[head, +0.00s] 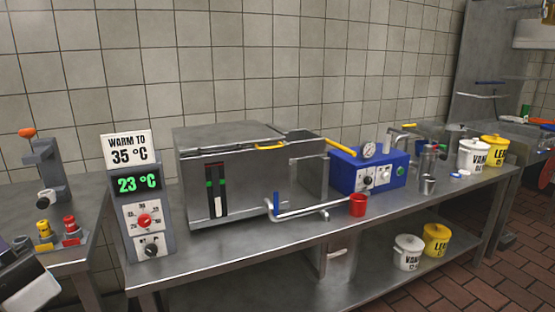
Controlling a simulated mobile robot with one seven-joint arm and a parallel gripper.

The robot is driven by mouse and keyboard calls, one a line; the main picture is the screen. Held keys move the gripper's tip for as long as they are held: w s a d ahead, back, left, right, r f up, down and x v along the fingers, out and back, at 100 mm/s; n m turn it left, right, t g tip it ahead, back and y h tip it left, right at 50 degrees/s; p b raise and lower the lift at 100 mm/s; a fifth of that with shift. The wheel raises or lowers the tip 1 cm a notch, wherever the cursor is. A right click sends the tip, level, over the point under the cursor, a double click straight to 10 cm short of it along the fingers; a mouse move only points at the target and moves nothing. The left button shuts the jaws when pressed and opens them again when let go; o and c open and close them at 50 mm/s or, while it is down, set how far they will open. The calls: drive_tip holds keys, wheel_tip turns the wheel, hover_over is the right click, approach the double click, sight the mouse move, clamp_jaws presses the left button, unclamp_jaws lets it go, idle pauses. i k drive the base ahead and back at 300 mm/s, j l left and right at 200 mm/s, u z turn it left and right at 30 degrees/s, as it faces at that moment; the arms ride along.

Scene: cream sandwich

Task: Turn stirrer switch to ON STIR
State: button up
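No label reading ON STIR can be made out, so I cannot tell which control is the stirrer switch. A grey control post (146,215) on the bench has a red dial (145,220) and, below it, a black knob (151,249) with a light pointer mark. Farther right, a blue box (372,170) carries a gauge (369,151), small black-and-white controls (368,182) and a green button (400,171). Their settings are too small to read. A white and black part, apparently of my arm, shows at the lower left; no gripper fingers can be made out.
A large steel tank (240,165) stands between post and blue box. A bent pipe with a blue handle (277,204) juts out in front, near a red cup (358,205). Several labelled tubs (473,156) stand right. A separate left table (75,240) holds yellow and red fittings.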

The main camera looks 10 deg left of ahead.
sight(151, 250)
drive_tip(key=j+u, duration=0.3)
drive_tip(key=i+j+u, duration=0.1)
drive_tip(key=j+u, duration=0.25)
drive_tip(key=j, duration=0.15)
drive_tip(key=i+j+u, duration=0.15)
drive_tip(key=j+u, duration=0.15)
